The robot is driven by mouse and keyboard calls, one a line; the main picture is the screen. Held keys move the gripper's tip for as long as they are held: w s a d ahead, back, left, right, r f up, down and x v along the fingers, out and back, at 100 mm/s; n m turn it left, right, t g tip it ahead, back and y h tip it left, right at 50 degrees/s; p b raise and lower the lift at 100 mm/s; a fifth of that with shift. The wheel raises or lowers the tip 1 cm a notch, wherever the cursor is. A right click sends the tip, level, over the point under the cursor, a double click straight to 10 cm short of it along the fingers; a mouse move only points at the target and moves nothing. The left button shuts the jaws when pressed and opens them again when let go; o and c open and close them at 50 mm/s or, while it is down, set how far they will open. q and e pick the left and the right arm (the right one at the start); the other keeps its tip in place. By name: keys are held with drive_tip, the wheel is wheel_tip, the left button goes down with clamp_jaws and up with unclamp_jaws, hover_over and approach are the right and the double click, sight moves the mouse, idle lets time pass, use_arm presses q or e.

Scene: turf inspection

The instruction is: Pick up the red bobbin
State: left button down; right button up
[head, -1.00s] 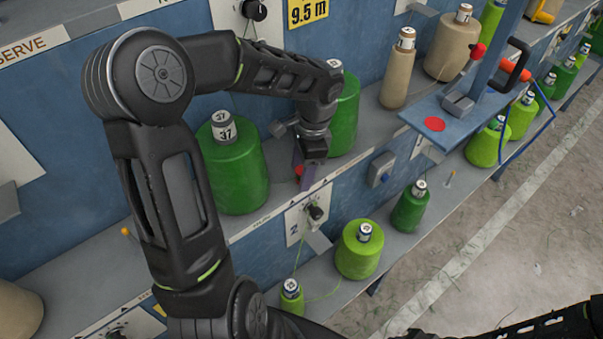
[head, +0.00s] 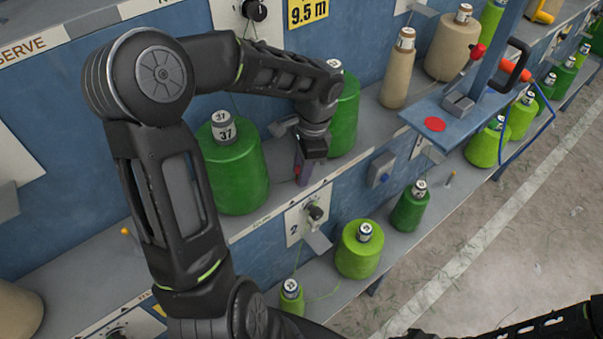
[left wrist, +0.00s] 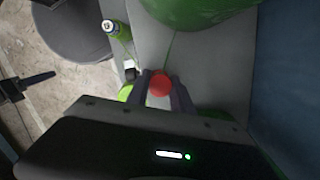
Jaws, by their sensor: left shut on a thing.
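The red bobbin (left wrist: 160,84) is a small red round thing between the two fingers of my left gripper (left wrist: 161,92) in the left wrist view. The fingers are shut on it, one on each side. In the head view, my left gripper (head: 303,172) points down at the front of the upper grey shelf, and a bit of red (head: 298,170) shows at its fingers. The rest of the bobbin is hidden by the fingers. I cannot tell whether it still touches the shelf. My right gripper does not show clearly in either view.
Large green bobbins stand close on both sides of the gripper, one at left (head: 236,178) and one at right (head: 345,115). Below are a lime bobbin (head: 358,255) and a dark green one (head: 409,212). A blue stand (head: 455,125) is at right. The floor at right is open.

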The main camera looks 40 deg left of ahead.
use_arm(q)
wheel_tip(320, 180, up, 10)
drive_tip(key=shift+b, duration=0.35)
idle(0.7)
